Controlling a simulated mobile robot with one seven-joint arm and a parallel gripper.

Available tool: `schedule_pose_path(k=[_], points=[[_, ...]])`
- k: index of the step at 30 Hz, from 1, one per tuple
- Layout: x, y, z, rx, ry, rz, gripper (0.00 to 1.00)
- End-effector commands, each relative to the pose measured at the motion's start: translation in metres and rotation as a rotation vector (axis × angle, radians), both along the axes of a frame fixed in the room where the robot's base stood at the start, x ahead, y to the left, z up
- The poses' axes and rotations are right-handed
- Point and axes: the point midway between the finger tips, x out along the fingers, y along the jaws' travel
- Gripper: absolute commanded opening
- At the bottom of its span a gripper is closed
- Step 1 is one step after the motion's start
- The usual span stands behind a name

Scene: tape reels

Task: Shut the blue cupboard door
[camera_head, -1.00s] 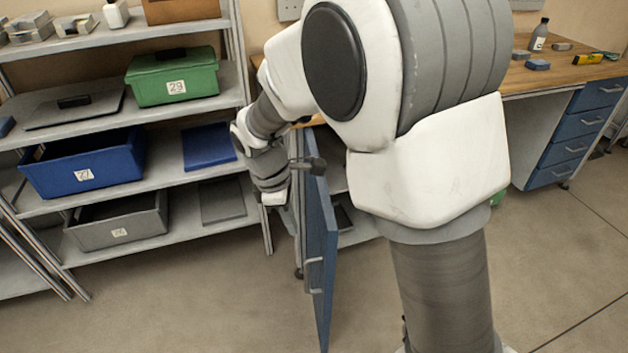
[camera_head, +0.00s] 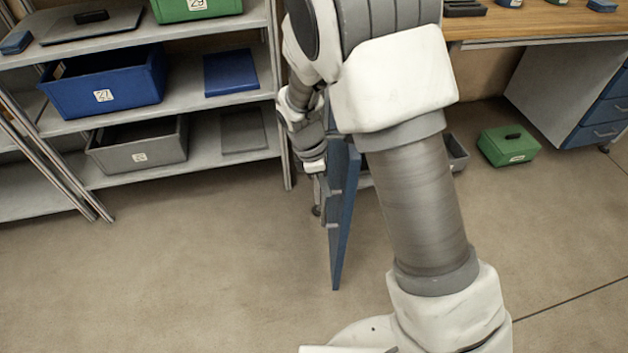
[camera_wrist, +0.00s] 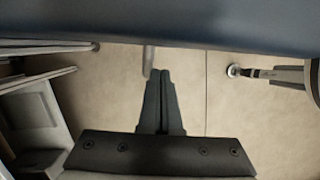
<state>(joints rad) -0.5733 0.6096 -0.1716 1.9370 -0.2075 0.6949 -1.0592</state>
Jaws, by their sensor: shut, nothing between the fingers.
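The blue cupboard door (camera_head: 343,215) stands open and nearly edge-on in the head view, sticking out toward me in the middle. In the wrist view the door (camera_wrist: 200,22) is a blue-grey band across the top. A grey bar, perhaps its handle, hangs below it (camera_wrist: 148,60). My gripper (camera_wrist: 160,74) is shut and empty, its two dark fingers together, pointing at the door. In the head view my gripper is at the left face of the door, its fingertips hard to make out. Whether it touches the door I cannot tell. My arm hides most of the cupboard body.
Left of the door stands a metal shelf rack (camera_head: 190,165) with a blue bin (camera_head: 130,92), a grey bin (camera_head: 150,150) and a green box (camera_head: 190,10). A green case (camera_head: 508,146) lies on the floor under the workbench (camera_head: 550,30). The floor at front left is clear.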

Motion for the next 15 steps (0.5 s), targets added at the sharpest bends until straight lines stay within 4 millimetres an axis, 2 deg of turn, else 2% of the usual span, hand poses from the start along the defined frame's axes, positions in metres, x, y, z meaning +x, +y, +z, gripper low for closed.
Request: schedule_pose_path(k=[3,6,15], points=[[0.001,-0.013,-0.001,0.001,0.0,-0.002,0.0],[0.001,-0.018,0.0,0.001,0.0,0.0,0.0],[0.001,-0.02,0.001,0.001,0.0,0.001,0.0]])
